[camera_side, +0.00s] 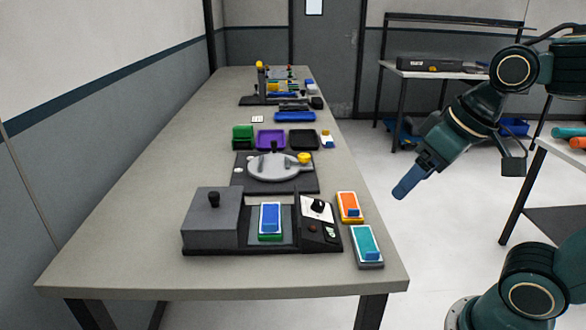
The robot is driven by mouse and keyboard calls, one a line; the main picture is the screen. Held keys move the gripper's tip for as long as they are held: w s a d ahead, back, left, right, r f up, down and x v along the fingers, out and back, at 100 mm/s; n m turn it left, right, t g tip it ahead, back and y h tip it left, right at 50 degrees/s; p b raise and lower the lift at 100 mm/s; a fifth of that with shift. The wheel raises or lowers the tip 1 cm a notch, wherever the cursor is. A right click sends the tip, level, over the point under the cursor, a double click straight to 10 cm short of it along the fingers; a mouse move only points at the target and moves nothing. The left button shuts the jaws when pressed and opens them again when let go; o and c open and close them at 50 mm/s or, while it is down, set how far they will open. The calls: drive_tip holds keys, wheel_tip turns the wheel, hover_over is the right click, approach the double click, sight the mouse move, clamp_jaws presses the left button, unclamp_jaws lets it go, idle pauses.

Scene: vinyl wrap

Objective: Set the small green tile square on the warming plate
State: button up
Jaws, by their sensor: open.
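A small green tile (270,237) with a white face and a blue block on top lies on the grey warming plate (287,228) of the dark device at the table's near end. Its edges look roughly in line with the plate, but I cannot tell exactly how square it sits. My gripper (402,192) hangs in the air to the right of the table, pointing down and left. It is open, holds nothing I can see, and is well apart from the tile. Its fingers overlap from this angle.
A grey box (212,222) with a black knob stands left of the plate, a control panel (319,222) right. An orange tile (350,207) and a teal tile (367,245) lie near the right edge. Behind are a round fixture (276,168) and several trays. The table's left side is clear.

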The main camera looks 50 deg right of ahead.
drive_tip(key=shift+s+d+f+n, duration=0.1)
drive_tip(key=shift+s+f+n, duration=0.2)
drive_tip(key=shift+s, duration=0.35)
drive_tip(key=shift+s+f+n, duration=0.1)
drive_tip(key=shift+s+f, duration=0.3)
drive_tip(key=shift+s, duration=0.2)
